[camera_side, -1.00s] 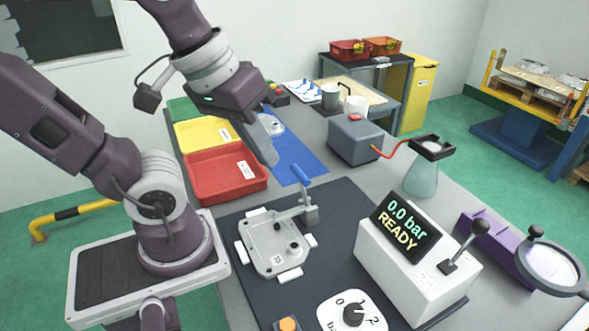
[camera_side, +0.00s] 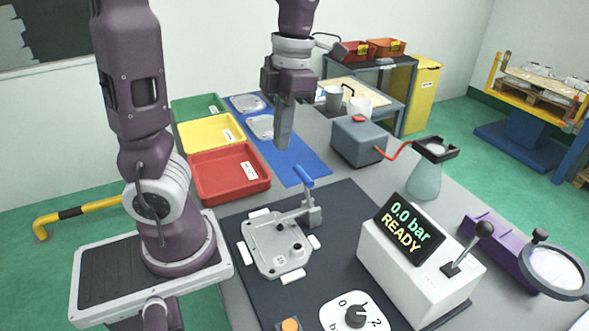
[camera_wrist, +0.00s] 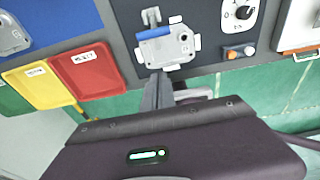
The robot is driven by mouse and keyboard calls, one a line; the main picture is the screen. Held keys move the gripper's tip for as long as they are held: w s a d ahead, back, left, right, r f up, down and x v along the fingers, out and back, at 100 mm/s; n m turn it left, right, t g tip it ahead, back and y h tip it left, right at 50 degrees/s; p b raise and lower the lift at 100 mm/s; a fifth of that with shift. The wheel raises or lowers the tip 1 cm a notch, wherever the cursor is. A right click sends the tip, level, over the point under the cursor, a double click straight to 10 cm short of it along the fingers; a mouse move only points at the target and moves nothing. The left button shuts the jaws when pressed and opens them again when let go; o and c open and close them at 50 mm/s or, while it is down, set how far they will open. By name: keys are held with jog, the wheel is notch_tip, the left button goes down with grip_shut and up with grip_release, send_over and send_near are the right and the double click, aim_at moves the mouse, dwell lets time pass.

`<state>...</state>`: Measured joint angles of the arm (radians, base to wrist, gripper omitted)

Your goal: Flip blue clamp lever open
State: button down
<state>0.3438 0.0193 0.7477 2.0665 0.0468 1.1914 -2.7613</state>
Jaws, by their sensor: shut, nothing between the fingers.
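The clamp's blue lever (camera_side: 303,176) sticks up and back from a grey metal clamp (camera_side: 312,212) at the back right corner of the casting. In the wrist view the blue lever (camera_wrist: 154,33) lies across the casting's upper left edge. The clamp's arm reaches left over the grey casting (camera_side: 277,246), which sits flat between white locating blocks on the dark mat. My gripper (camera_side: 282,146) points down, shut and empty, above the blue mat, behind and higher than the lever. In the wrist view its fingers (camera_wrist: 157,88) show below the casting, apart from the lever.
Red (camera_side: 230,173), yellow (camera_side: 211,133) and green (camera_side: 199,107) trays stand left of the blue mat (camera_side: 300,160). A white pressure unit (camera_side: 420,250) reading "0.0 bar READY" stands right of the casting. A grey box (camera_side: 358,142) with a red hose stands behind. A dial (camera_side: 354,314) lies in front.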

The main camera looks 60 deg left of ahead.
jog(key=shift+f, duration=0.1)
notch_tip(320, 180, down, 10)
jog(key=s, duration=0.2)
jog(key=shift+w+r, duration=0.2)
jog(key=shift+w, duration=0.55)
jog(key=shift+w+r, duration=0.15)
jog(key=shift+w, duration=0.6)
jog(key=shift+w+r, duration=0.2)
jog(key=shift+w, duration=0.55)
